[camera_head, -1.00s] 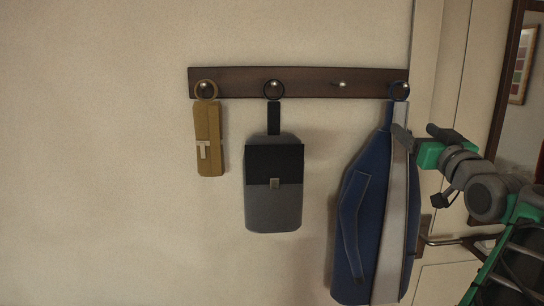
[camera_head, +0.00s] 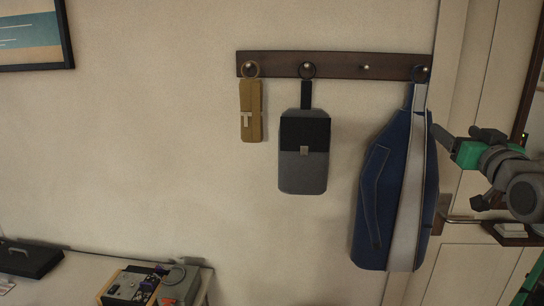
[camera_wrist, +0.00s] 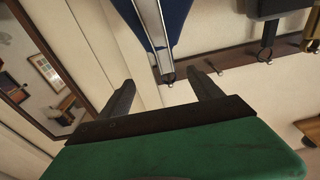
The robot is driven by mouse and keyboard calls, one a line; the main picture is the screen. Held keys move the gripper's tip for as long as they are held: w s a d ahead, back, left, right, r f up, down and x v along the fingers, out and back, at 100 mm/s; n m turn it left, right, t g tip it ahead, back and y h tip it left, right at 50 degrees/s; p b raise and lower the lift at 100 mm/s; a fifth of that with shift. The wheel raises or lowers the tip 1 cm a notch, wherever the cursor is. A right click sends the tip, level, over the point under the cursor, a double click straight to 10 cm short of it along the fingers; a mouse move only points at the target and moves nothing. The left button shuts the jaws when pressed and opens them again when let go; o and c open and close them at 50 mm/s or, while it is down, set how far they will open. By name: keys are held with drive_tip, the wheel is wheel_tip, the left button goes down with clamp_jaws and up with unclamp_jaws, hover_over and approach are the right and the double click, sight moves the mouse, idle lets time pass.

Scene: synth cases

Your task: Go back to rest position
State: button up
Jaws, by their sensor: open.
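My gripper (camera_head: 456,134) is in the air at the right, beside the upper right side of a blue and grey garment-shaped item (camera_head: 392,190). In the wrist view my gripper (camera_wrist: 160,82) has its two dark fingers spread with nothing between them. The blue item hangs by a ring from the right end of a dark wooden hook rail (camera_head: 340,66). It also shows at the top of the wrist view (camera_wrist: 128,22), beyond the fingertips. I cannot tell whether a finger touches it.
A tan strap-like item (camera_head: 251,112) and a grey-black pouch (camera_head: 303,165) hang on the rail; one peg (camera_head: 366,68) is bare. A door handle (camera_head: 462,219) is below my arm. A table (camera_head: 75,275) with several devices stands lower left.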

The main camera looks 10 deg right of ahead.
drive_tip(key=w+a+f+n+g+y, duration=0.15)
drive_tip(key=a+f+g, duration=0.25)
drive_tip(key=a+f, duration=0.75)
drive_tip(key=w+a+f+g+y, duration=0.3)
drive_tip(key=a+f, duration=0.8)
drive_tip(key=a, duration=0.1)
drive_tip(key=s+a+f+n+g, duration=0.2)
drive_tip(key=s+a+f+g, duration=0.5)
drive_tip(key=s+a+f, duration=0.7)
drive_tip(key=s+f, duration=0.3)
drive_tip(key=shift+f+g+y, duration=0.3)
drive_tip(key=shift+g+y, duration=0.05)
drive_tip(key=shift+g, duration=0.05)
drive_tip(key=shift+s, duration=0.1)
drive_tip(key=shift+c, duration=0.2)
idle(1.9)
